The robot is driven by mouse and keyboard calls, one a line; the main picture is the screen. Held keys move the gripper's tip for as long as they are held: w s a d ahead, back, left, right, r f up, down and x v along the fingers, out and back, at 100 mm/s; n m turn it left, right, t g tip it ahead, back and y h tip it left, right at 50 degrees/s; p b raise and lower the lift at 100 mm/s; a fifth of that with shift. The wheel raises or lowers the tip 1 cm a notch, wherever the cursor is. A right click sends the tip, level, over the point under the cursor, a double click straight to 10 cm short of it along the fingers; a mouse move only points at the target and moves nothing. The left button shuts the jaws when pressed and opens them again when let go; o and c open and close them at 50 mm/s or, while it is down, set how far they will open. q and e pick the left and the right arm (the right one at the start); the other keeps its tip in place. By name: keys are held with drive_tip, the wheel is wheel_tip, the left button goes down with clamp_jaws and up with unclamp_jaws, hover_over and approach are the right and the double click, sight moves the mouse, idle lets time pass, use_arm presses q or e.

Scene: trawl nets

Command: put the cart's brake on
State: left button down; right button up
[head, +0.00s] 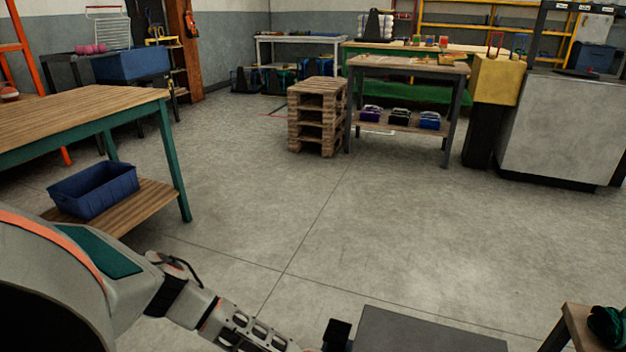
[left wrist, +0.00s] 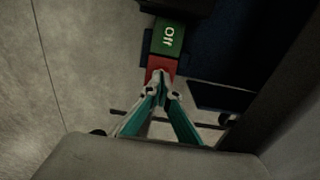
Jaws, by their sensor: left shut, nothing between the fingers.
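The brake pedal shows in the left wrist view, with a green part (left wrist: 167,38) bearing white letters that seem to read "Off" and a red part (left wrist: 161,66) beside it. My left gripper (left wrist: 160,88) is shut and empty, its fingertips at the lower edge of the red part. I cannot tell whether they touch it. In the head view my left arm reaches to the bottom edge, where the fingertips are not visible. A dark grey flat panel (head: 425,335), perhaps the cart's top, shows at the bottom. My right gripper is not in view.
A wooden table with green legs (head: 80,115) stands at left, a blue bin (head: 93,190) on its lower shelf. Stacked pallets (head: 318,115) and a workbench (head: 408,66) stand farther back. A small wooden table (head: 575,325) is at lower right. The middle floor is clear.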

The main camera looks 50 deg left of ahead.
use_arm(q)
drive_tip(key=shift+f, duration=0.65)
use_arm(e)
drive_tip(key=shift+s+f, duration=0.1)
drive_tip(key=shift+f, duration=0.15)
use_arm(q)
drive_tip(key=shift+r, duration=0.1)
drive_tip(key=shift+w+r, duration=0.1)
drive_tip(key=shift+r, duration=0.3)
drive_tip(key=shift+r+p, duration=1.7)
drive_tip(key=shift+r, duration=0.3)
drive_tip(key=shift+r+p, duration=0.7)
drive_tip(key=shift+r, duration=0.4)
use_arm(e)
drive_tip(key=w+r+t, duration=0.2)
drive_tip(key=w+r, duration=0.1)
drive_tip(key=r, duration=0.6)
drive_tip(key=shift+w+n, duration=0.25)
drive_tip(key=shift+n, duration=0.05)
